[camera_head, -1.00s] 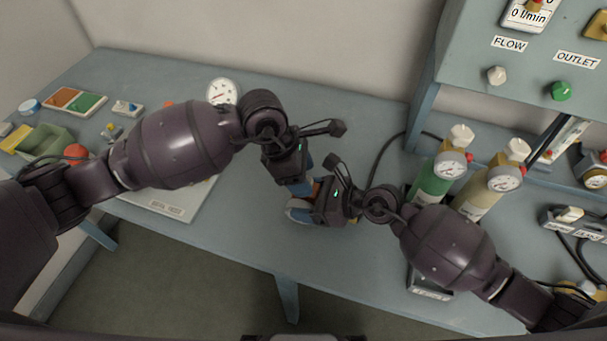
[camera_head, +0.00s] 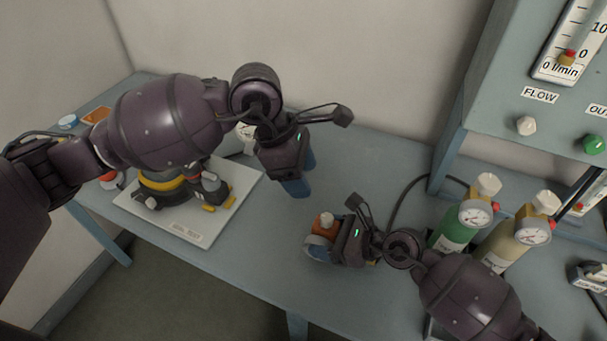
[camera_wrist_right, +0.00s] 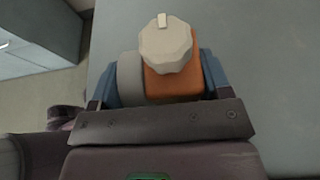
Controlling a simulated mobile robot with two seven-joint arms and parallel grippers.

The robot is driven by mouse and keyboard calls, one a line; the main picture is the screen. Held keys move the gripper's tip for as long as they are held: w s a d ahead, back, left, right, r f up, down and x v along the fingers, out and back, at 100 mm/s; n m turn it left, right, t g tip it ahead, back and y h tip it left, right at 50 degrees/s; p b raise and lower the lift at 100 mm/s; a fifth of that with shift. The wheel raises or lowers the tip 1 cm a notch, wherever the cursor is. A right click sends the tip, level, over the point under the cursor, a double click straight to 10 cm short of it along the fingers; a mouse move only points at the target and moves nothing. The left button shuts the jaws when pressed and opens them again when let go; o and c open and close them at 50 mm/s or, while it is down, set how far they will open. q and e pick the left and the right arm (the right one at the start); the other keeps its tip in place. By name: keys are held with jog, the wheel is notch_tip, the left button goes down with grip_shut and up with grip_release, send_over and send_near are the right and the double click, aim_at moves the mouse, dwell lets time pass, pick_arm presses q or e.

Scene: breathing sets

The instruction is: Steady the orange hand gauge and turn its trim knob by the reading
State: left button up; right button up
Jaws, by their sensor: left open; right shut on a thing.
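The orange hand gauge (camera_head: 325,228) is on or just above the front middle of the table; I cannot tell which. Its pale trim knob (camera_head: 326,219) is on top and shows large in the right wrist view (camera_wrist_right: 166,45). My right gripper (camera_head: 322,243) is shut on the gauge's orange body (camera_wrist_right: 172,83), with blue fingers on both sides. A grey round part (camera_wrist_right: 131,78) sits beside the body; the dial's reading is not visible. My left gripper (camera_head: 301,176) is open and empty, above the table, up and left of the gauge.
A white tray (camera_head: 215,222) labelled as a seal test holds a dark device with a yellow ring (camera_head: 163,187). Green (camera_head: 457,225) and tan (camera_head: 517,241) cylinders with gauges stand at right below the flow panel (camera_head: 490,75). The table between tray and gauge is clear.

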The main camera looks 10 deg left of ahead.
jog(key=o, duration=1.3)
jog(key=shift+c, duration=0.2)
jog(key=v, duration=1.2)
